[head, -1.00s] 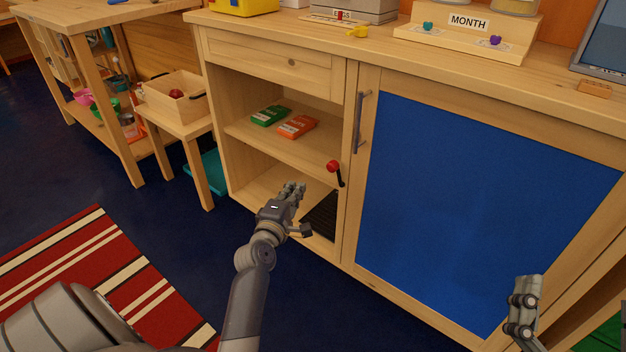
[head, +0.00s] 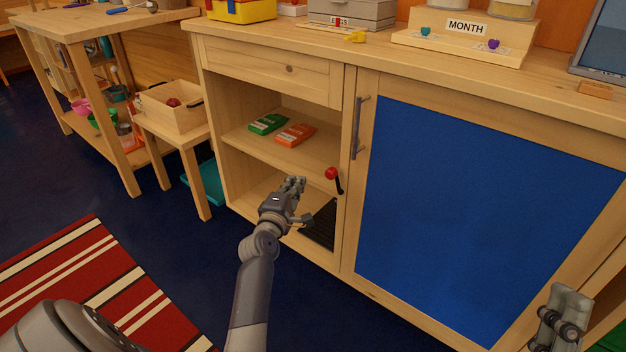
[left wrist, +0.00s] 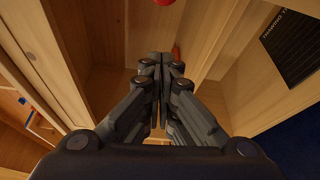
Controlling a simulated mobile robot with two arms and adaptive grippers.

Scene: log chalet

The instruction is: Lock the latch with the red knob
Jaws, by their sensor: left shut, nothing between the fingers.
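The latch's red knob (head: 331,173) sits on a short black lever (head: 339,186) on the upright post between the open shelves and the blue door. My left gripper (head: 296,183) is shut and empty, in front of the open shelf, left of the knob and slightly lower, apart from it. In the left wrist view, the shut fingers (left wrist: 161,62) point into the cabinet, and the red knob (left wrist: 164,2) shows cut off at the top edge. My right gripper (head: 566,300) is at the lower right, in front of the blue door; its jaw opening is unclear.
The blue door (head: 480,210) with a metal handle (head: 358,128) is right of the latch. Green (head: 267,124) and orange (head: 295,134) boxes lie on the middle shelf. A dark ribbed panel (head: 322,224) lies in the lower compartment. A small table (head: 178,132) stands left.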

